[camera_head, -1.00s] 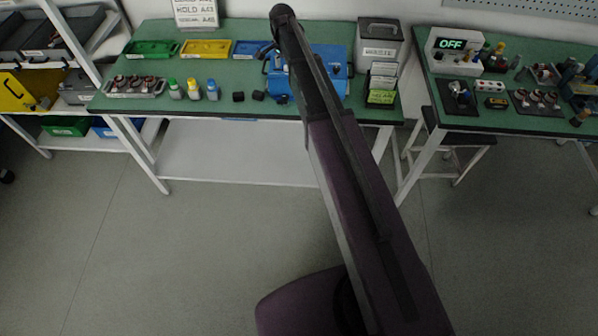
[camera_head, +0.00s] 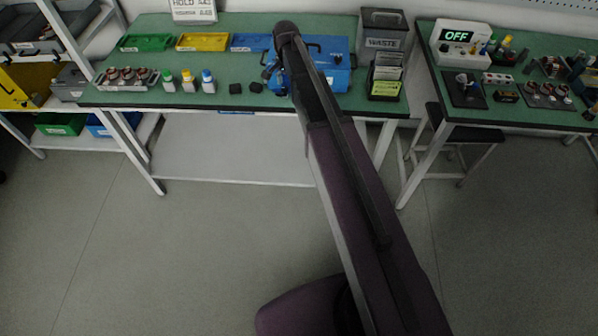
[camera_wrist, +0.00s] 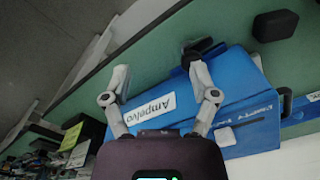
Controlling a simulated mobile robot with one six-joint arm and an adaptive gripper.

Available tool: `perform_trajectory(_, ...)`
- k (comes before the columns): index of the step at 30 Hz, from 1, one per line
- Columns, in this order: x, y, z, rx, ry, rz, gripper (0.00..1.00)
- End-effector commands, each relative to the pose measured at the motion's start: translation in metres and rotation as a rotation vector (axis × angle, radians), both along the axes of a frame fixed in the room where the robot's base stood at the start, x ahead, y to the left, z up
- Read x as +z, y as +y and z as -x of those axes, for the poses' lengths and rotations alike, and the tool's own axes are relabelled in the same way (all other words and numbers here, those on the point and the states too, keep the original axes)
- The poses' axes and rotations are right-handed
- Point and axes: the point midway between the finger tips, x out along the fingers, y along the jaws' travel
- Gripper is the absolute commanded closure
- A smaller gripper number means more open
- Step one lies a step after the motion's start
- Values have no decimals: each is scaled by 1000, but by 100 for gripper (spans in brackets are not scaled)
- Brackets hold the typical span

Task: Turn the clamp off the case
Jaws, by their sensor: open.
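The blue case (camera_head: 335,76) lies on the green bench, partly hidden behind my arm in the head view. In the wrist view the case (camera_wrist: 245,105) fills the middle and right, with a white "Ampelvo" label. A dark part (camera_wrist: 197,46), possibly the clamp, stands at the case's edge, beside the tip of my right finger. My gripper (camera_wrist: 157,68) is open over the case, its two fingers spread either side of the label, with nothing seen between them. Whether a finger touches the dark part I cannot tell. In the head view my fingers are hidden.
Left of the case stand several small bottles (camera_head: 188,81), two black blocks (camera_head: 235,88), a green tray (camera_head: 146,43) and a yellow tray (camera_head: 203,42). A grey waste bin (camera_head: 382,44) and a card rack (camera_head: 386,80) stand close on its right.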

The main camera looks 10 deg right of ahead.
Motion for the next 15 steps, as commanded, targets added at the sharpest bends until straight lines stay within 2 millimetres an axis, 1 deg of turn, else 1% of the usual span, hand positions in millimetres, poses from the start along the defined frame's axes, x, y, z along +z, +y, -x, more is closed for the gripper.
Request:
perform_trajectory(1, -9, 0, 4, 9, 0, 0, 24)
perform_trajectory(15, -48, 0, 29, 99, 0, 0, 24)
